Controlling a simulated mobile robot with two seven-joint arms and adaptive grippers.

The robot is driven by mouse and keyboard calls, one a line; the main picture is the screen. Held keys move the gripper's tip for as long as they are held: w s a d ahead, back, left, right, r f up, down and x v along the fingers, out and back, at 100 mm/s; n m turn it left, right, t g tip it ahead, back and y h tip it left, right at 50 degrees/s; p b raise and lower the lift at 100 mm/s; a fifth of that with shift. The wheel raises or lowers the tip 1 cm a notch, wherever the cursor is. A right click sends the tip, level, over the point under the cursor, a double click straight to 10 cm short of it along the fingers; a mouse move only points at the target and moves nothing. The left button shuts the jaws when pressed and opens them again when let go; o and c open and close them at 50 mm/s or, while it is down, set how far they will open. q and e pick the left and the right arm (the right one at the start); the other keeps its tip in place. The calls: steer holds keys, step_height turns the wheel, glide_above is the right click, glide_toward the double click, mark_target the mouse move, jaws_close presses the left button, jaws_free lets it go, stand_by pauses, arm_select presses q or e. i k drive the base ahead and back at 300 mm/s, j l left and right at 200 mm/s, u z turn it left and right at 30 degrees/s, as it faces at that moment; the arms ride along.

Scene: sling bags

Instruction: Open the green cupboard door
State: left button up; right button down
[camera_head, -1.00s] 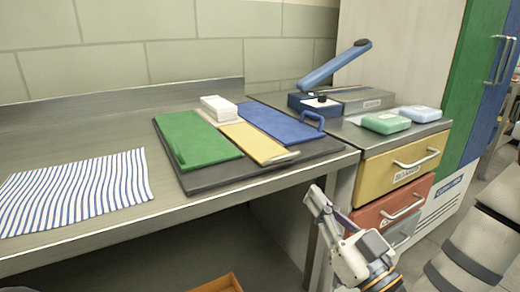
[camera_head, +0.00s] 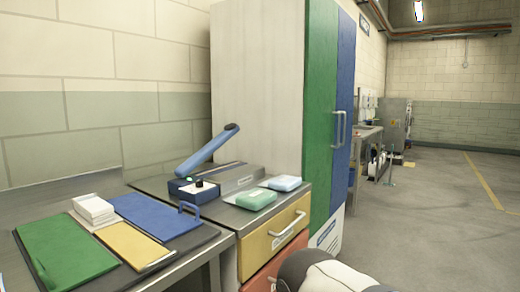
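The green cupboard door (camera_head: 320,105) is the left of two tall doors on a pale cupboard (camera_head: 257,80) in the head view. It looks shut. Its upright metal handle (camera_head: 338,130) is beside the seam with the blue door (camera_head: 345,95). Part of one of my arms shows at the bottom right, in front of the drawers and well below the handle. No gripper fingers are visible, and neither gripper is in view.
A drawer unit left of the cupboard has a yellow drawer (camera_head: 274,243) and a red drawer (camera_head: 274,274). Open floor (camera_head: 440,215) lies to the right.

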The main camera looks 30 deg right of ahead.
mark_target(321, 16)
steer(key=z, duration=1.4)
steer(key=i+l+z, duration=0.3)
steer(key=i, duration=0.35)
steer(key=i+l+z, duration=0.3)
steer(key=i, duration=0.35)
steer(key=i+z, duration=0.35)
steer(key=i, duration=0.3)
steer(key=i+u, duration=0.4)
steer(key=i+l+u, duration=0.25)
steer(key=i+u, duration=0.15)
steer(key=i+l+u, duration=0.75)
steer(key=k+j, duration=0.05)
steer(key=k, duration=0.05)
